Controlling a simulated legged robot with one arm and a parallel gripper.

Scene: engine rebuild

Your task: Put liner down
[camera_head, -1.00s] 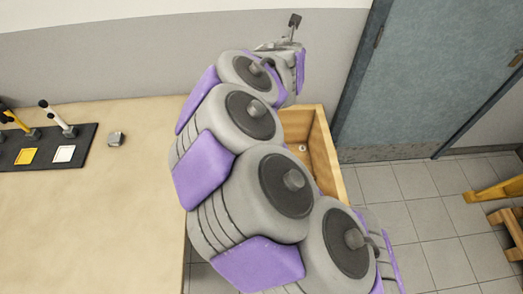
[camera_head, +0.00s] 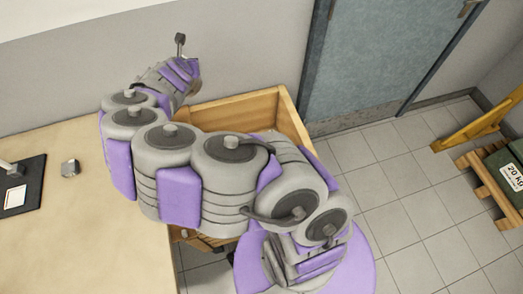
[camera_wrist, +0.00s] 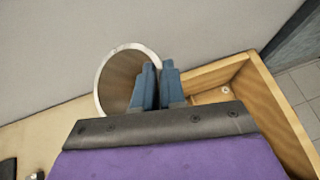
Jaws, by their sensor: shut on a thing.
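The liner (camera_wrist: 117,80) is a hollow metal cylinder with a pale rim and a brownish inside, seen in the wrist view. My gripper (camera_wrist: 157,68) has two blue fingers closed together at the liner's right wall, holding it near that rim. In the wrist view the liner appears against the grey wall, near the back of the table and left of the wooden box. Its lower end is hidden, so I cannot tell whether it touches the table. In the head view my arm hides the gripper and most or all of the liner.
The beige table (camera_head: 70,235) is mostly clear. A small metal block (camera_head: 70,168) and a black mat (camera_head: 35,172) with a white square lie on it. A wooden box (camera_head: 289,113) adjoins the table's right side. A grey-blue door (camera_head: 370,60) and a loaded pallet (camera_head: 497,190) stand right.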

